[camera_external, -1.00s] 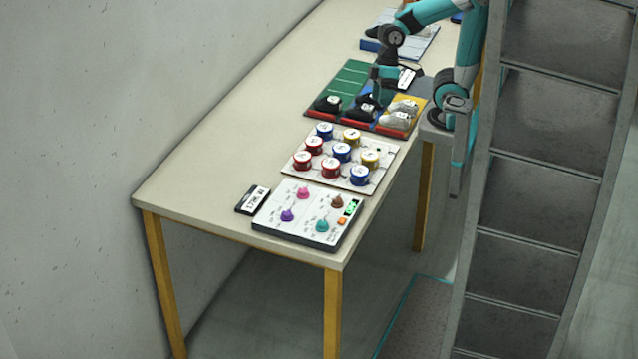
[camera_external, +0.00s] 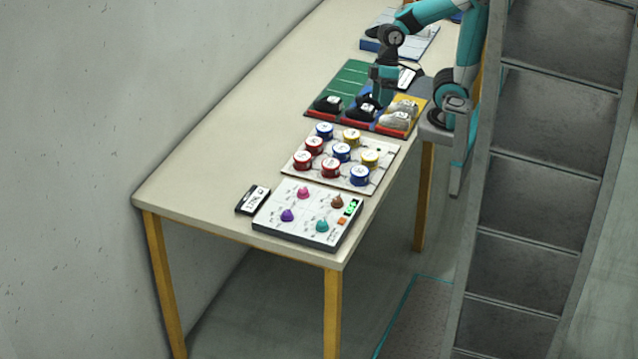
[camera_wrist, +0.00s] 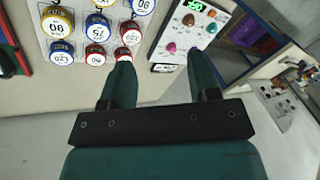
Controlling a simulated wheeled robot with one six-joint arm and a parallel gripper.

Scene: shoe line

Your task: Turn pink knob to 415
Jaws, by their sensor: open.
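The white control panel (camera_external: 268,224) lies at the near end of the table. The pink knob (camera_external: 303,193) is at its far left, beside a purple knob (camera_external: 287,215), a brown knob (camera_external: 337,202) and a teal knob (camera_external: 322,226). In the wrist view the pink knob (camera_wrist: 171,47) shows beyond and between my fingertips, with nothing touching it. A green display (camera_wrist: 195,5) is lit; its digits are too small to read. My gripper (camera_wrist: 159,57) is open and empty. In the outside view it hangs over the shoe tray, away from the panel.
A board of red, blue and yellow numbered caps (camera_external: 365,187) lies between the panel and the shoe tray (camera_external: 345,77). A small black label stand (camera_external: 252,201) is left of the panel. Bare tabletop (camera_external: 220,150) lies along the wall.

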